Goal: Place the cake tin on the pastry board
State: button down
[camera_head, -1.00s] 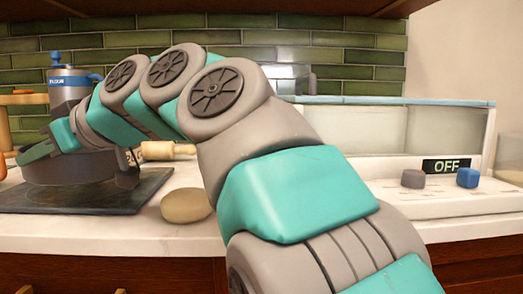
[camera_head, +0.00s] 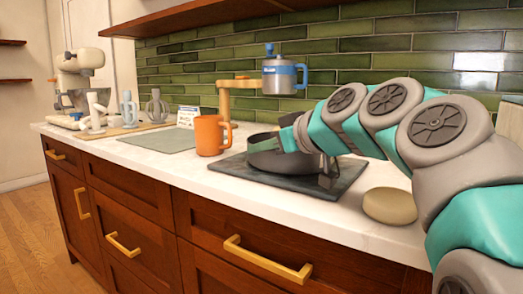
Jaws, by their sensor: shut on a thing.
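The cake tin (camera_head: 268,160) is a dark, round, shallow tin in the middle of the head view. My gripper (camera_head: 292,152) is shut on it, and the wrist and fingers hide part of its right side. The tin is over a dark slate-like slab (camera_head: 340,184); I cannot tell whether it touches it. A flat grey-green board (camera_head: 163,139) lies bare on the counter farther left, beyond an orange mug. I cannot tell for sure which of these two flat pieces is the pastry board.
The orange mug (camera_head: 209,136) stands between the board and the slab. A blue-banded metal cup (camera_head: 279,76) is by a wooden stand (camera_head: 225,98) behind. A beige round object (camera_head: 390,206) sits right of the slab. A mixer (camera_head: 80,72) stands far left.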

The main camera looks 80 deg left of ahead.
jog(key=shift+f, duration=0.15)
jog(key=c, duration=1)
grip_release()
jog(key=b+v, duration=0.2)
jog(key=v, duration=1)
